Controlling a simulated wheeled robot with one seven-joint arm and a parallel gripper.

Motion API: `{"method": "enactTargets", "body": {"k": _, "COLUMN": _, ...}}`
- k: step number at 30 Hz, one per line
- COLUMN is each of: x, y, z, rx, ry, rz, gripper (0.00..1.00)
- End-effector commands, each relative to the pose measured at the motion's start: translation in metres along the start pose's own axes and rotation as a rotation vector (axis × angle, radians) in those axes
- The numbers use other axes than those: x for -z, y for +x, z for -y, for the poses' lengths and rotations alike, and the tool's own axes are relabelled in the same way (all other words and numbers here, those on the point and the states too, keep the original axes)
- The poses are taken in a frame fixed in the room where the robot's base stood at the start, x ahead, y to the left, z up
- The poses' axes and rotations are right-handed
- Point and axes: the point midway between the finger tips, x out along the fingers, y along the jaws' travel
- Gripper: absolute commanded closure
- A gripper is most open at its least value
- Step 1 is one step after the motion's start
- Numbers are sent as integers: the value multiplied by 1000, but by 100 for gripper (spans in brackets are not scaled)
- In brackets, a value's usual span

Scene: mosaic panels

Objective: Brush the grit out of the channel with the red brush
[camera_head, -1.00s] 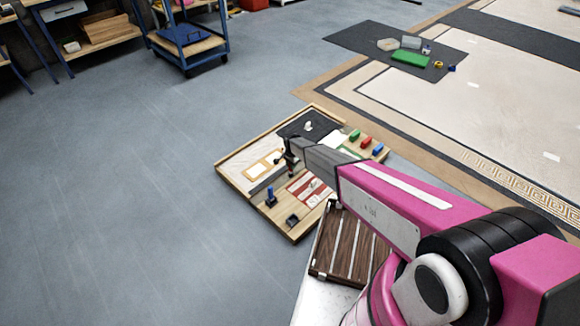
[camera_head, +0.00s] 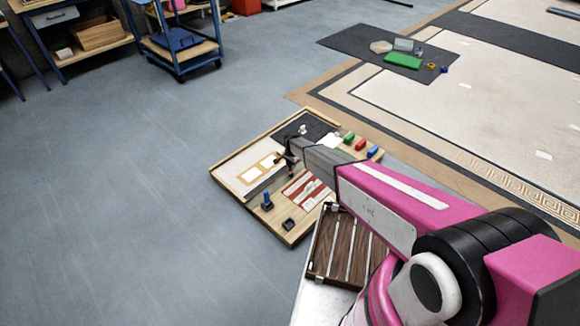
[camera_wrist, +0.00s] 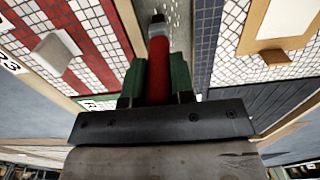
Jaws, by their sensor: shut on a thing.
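My gripper (camera_wrist: 158,90) has green fingers and is shut on the handle of the red brush (camera_wrist: 159,68). The brush points away from the wrist, and its grey and dark head (camera_wrist: 158,27) is at the top of the wrist view. The channel (camera_wrist: 182,68) is a grey strip between the red-and-white mosaic and the white mosaic. White specks of grit (camera_wrist: 178,18) lie in it near the brush head. I cannot tell whether the bristles touch the channel floor. In the head view my gripper (camera_head: 290,161) is over the wooden board (camera_head: 229,187), partly hidden by my arm.
Red, green and blue blocks (camera_head: 360,145) stand along the board's right side. A blue upright item (camera_head: 267,200) and a dark box (camera_head: 288,224) are at its near side. A slatted dark tray (camera_head: 337,246) lies beside my arm. Open floor is at left.

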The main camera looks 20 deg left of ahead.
Motion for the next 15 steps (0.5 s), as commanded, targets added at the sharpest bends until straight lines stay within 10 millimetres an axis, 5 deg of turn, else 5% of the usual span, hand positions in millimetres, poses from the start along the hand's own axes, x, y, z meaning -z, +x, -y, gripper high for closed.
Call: {"method": "enactTargets", "body": {"k": 15, "x": 21, "y": 1, "z": 0, "rx": 0, "ry": 1, "rz": 0, "gripper": 100}}
